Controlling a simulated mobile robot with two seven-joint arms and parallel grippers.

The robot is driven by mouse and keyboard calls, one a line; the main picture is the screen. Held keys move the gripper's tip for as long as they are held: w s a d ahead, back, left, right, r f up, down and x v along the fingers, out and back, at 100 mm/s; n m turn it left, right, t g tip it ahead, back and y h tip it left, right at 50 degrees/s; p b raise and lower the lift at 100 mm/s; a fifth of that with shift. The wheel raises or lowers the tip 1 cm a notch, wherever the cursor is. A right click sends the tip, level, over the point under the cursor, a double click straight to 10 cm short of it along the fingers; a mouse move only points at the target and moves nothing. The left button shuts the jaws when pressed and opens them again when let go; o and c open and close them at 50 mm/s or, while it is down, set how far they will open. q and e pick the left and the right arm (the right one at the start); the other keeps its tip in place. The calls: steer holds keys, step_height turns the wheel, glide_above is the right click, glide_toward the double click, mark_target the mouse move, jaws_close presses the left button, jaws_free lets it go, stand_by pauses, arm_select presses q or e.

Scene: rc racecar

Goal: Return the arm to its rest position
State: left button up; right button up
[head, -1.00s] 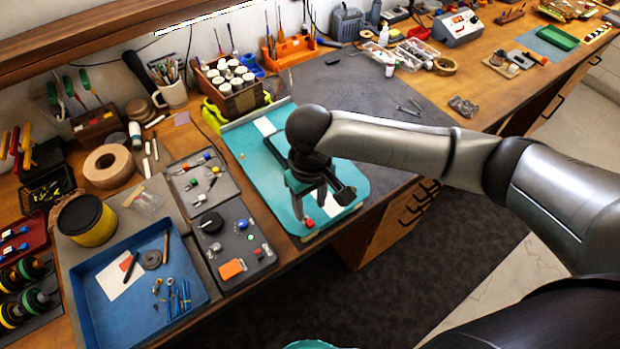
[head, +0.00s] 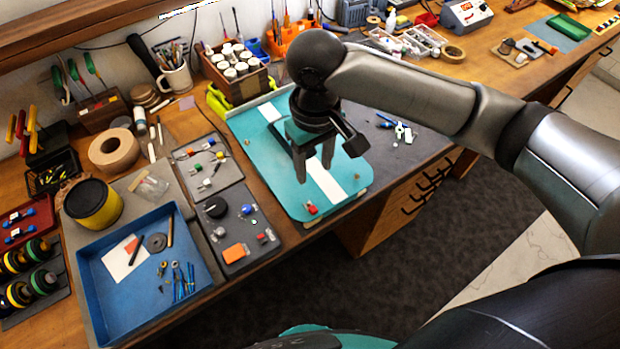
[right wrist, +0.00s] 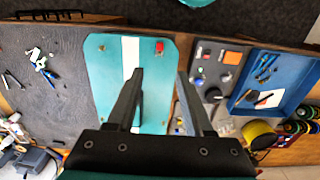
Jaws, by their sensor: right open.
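My right arm (head: 410,92) reaches in from the right in the head view. Its gripper (head: 314,172) points down over the teal board with a white stripe (head: 270,185). The two fingers are apart with nothing between them. In the right wrist view the open fingers (right wrist: 160,74) show over the same board (right wrist: 105,85), with clear space between them. A small red piece (head: 311,209) sits near the board's front edge, apart from the fingers. My left gripper is not in view.
A blue tray (head: 105,318) and grey trays of small parts (head: 222,178) lie left of the board. A bottle rack (head: 240,90) and an orange tool holder (head: 285,40) stand behind it. Blue-handled pliers (head: 385,118) lie on the dark mat (head: 405,155) to the right.

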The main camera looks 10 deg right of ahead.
steer(key=s+a+f+n+t+y, duration=0.1)
steer(key=s+a+f+y, duration=0.25)
steer(key=a, duration=0.25)
steer(key=s+d+f+m+t+h, duration=0.3)
steer(key=s+d+f, duration=0.1)
steer(key=s+d, duration=0.8)
step_height(320, 180, down, 35)
steer(key=s+d+g+b, duration=0.1)
steer(key=s+g+b, duration=0.1)
steer(key=b, duration=0.9)
steer(key=s+d+f+b, duration=0.1)
steer(key=s+f+b, duration=0.3)
steer(key=s+f, duration=0.3)
steer(key=s+d+f+g+b, duration=0.1)
steer(key=s+f+b, duration=0.4)
steer(key=f, duration=0.8)
steer(key=shift+s+d+f, duration=0.4)
steer(key=shift+s, duration=0.8)
